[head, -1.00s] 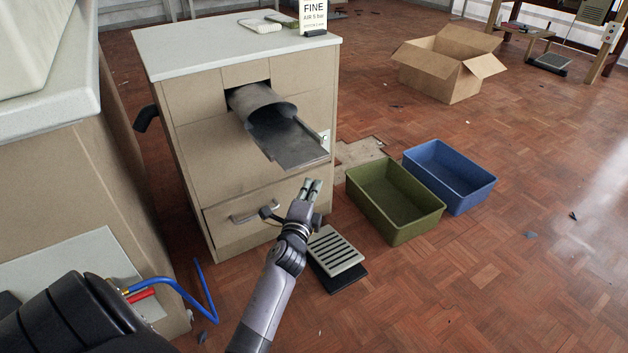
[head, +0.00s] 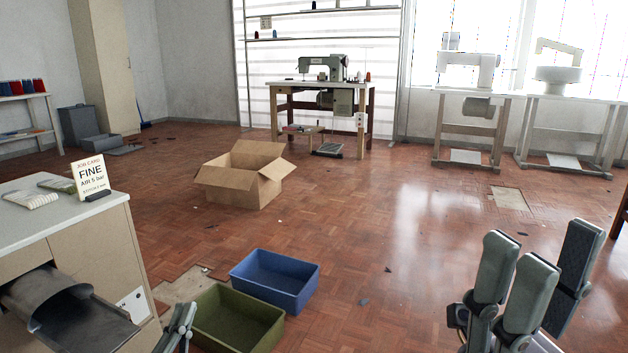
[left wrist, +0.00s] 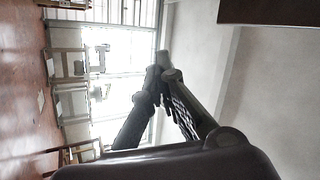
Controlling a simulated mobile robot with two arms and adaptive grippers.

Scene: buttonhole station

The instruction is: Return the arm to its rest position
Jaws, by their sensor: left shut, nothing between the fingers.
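My left gripper (head: 183,314) shows at the bottom edge of the head view, between the cabinet's chute and the green bin. Only its finger ends are in that frame. In the left wrist view its fingers (left wrist: 164,78) lean together at the tips with nothing between them, so it is shut and empty. My right gripper (head: 540,280) stands at the lower right of the head view. Its fingers point up and are spread apart, with nothing seen between them. Most of both arms is out of frame.
A cabinet (head: 90,250) with a metal chute (head: 75,315) stands at the left. The green bin (head: 240,315) and blue bin (head: 275,278) are on the floor, with an open cardboard box (head: 238,190) behind. A sewing table (head: 320,86) stands farther back.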

